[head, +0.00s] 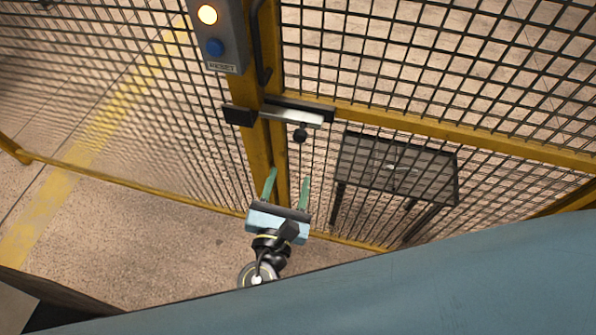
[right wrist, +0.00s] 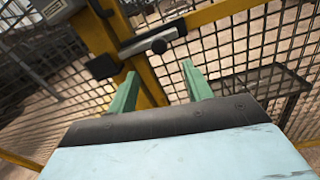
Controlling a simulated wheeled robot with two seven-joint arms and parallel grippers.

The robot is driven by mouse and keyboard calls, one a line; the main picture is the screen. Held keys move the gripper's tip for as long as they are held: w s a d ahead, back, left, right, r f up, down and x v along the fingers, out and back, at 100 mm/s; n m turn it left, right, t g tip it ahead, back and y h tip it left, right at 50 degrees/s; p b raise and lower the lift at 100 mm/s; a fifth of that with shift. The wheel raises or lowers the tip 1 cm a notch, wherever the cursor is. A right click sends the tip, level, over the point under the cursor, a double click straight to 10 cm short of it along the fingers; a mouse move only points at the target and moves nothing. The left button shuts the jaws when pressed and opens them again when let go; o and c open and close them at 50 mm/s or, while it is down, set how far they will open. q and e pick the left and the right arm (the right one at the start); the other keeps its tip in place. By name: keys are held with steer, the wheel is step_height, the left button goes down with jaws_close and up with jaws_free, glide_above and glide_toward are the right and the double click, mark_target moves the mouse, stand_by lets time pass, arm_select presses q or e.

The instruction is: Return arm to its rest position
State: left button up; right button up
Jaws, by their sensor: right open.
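My right gripper (head: 287,190) has two green fingers standing apart with nothing between them. It is in front of the yellow fence post, below the latch. The latch (head: 292,115) is a silver bar with a black knob (head: 300,135), set across the post and the gate frame. In the right wrist view the gripper's fingers (right wrist: 158,88) also stand apart and empty, and the latch (right wrist: 150,40) is beyond and above them. The fingers appear clear of the latch. My left gripper is not in either view.
A mesh fence with yellow posts and rails (head: 430,125) spans the view. A grey control box (head: 217,38) with a lit lamp and blue button hangs on the post. Behind the mesh stands a dark table (head: 397,167). The floor (head: 150,235) at left is clear.

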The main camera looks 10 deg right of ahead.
steer(key=s+d+f+m+g+y+b, duration=0.1)
steer(key=s+d+f+m+g, duration=0.2)
steer(key=f, duration=0.9)
steer(key=s+d+f+m+g+y+b, duration=0.2)
steer(key=s+f+g, duration=0.2)
steer(key=f, duration=0.7)
steer(key=s+d+f+m+g+y+b, duration=0.1)
steer(key=s+d+f+m+g, duration=0.2)
steer(key=f, duration=0.9)
steer(key=s+d+f+m+g+y+b, duration=0.1)
steer(key=s+d+f+m+g+b, duration=0.1)
steer(key=s+d+f+m, duration=0.3)
steer(key=s+d+f+m+g+y+b, duration=0.2)
steer(key=s+d+f+m, duration=0.4)
steer(key=s+f+m, duration=0.5)
steer(key=s+m+g, duration=0.1)
steer(key=s+m, duration=0.1)
steer(key=s, duration=0.4)
steer(key=shift+f+m+y, duration=0.2)
steer(key=shift+m+y, duration=0.1)
steer(key=shift+m, duration=0.1)
steer(key=shift+s+d, duration=0.1)
steer(key=shift+s, duration=0.05)
steer(key=c, duration=0.3)
steer(key=shift+s, duration=0.1)
